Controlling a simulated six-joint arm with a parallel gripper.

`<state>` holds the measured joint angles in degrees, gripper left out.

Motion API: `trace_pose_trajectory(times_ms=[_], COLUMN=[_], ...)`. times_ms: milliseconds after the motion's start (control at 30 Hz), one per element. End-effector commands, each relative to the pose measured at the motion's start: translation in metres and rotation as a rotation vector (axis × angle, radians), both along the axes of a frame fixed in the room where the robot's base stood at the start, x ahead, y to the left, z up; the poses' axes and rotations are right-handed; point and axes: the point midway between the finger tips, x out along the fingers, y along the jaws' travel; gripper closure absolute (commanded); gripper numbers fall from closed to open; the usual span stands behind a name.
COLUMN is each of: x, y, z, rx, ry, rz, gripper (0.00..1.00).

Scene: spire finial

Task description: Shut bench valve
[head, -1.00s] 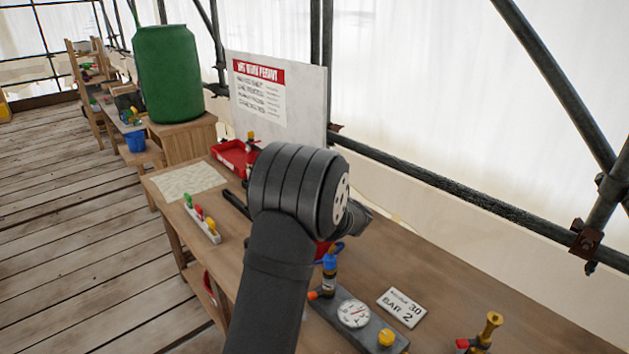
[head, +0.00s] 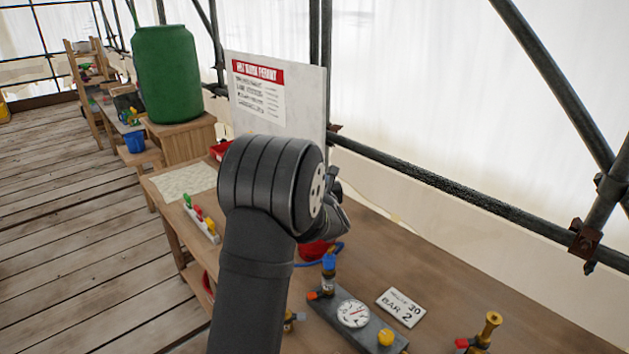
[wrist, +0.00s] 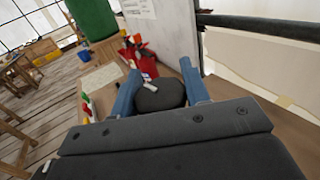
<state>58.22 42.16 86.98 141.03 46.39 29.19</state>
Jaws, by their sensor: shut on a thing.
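My gripper (wrist: 160,76) shows two blue fingers in the wrist view, with a dark rounded thing (wrist: 160,96) between them. I cannot tell what that thing is. In the head view the wrist hides most of my gripper, above the bench. On the bench, a grey block (head: 368,329) carries a white gauge (head: 353,314), a yellow knob (head: 386,338) and a blue-topped brass fitting (head: 328,273) with an orange-red knob (head: 313,295). A brass fitting (head: 489,328) with a red knob (head: 462,343) stands at the right. I cannot tell which is the bench valve.
A red bin (wrist: 142,60) with items stands ahead, beside a white notice board (head: 277,92). A rack of coloured handles (head: 201,218) is at the left edge. A card (head: 402,307) lies by the gauge. A red rounded thing (head: 316,250) sits beside my wrist.

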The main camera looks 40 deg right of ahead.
Motion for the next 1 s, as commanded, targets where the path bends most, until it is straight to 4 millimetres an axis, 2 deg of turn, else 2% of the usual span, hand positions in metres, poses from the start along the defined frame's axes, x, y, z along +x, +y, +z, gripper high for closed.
trace_pose_trajectory(times_ms=[300, 700, 733, 800, 833, 1000], x=[-0.0011, -0.0018, -0.0018, -0.0018, -0.0018, -0.0018], y=[-0.0019, -0.0023, -0.0023, -0.0023, -0.0023, -0.0022], z=[0.0015, 0.0012, 0.0012, 0.0011, 0.001, 0.0005], rx=[-0.001, 0.0, 0.0, 0.0, 0.0, 0.0], ry=[-0.002, -0.001, -0.001, -0.001, 0.0, 0.0], rz=[-0.129, -0.146, -0.145, -0.145, -0.145, -0.145], gripper=[0.81, 0.81, 0.54, 0.4, 0.36, 0.36])
